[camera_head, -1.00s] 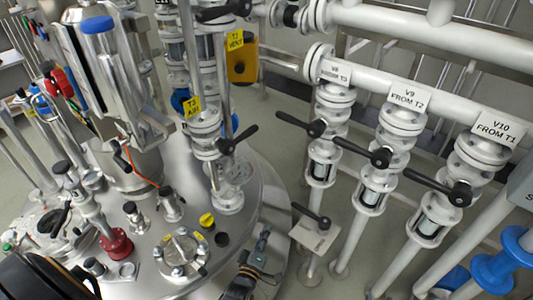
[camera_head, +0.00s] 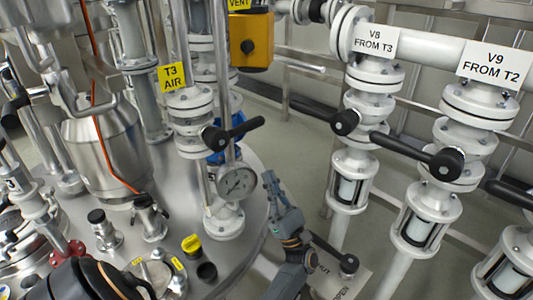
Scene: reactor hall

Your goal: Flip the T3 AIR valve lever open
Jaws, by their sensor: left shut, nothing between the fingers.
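The yellow T3 AIR tag (camera_head: 172,78) hangs on a white flanged valve pipe (camera_head: 190,110) left of centre. The black T3 AIR lever (camera_head: 240,129) runs from its round hub to the right and slightly up, sticking out sideways from the vertical pipe. My left gripper (camera_head: 268,178) is below and a little right of the lever's free end, pointing up, with its fingers shut and empty. A visible gap separates it from the lever. My right gripper is not in view.
A pressure gauge (camera_head: 237,182) sits below the lever, left of my gripper. A yellow box (camera_head: 251,40) is behind, above the lever. The V8 lever (camera_head: 320,112) and V9 lever (camera_head: 418,152) stand to the right. Another black lever (camera_head: 336,252) is low beside my gripper.

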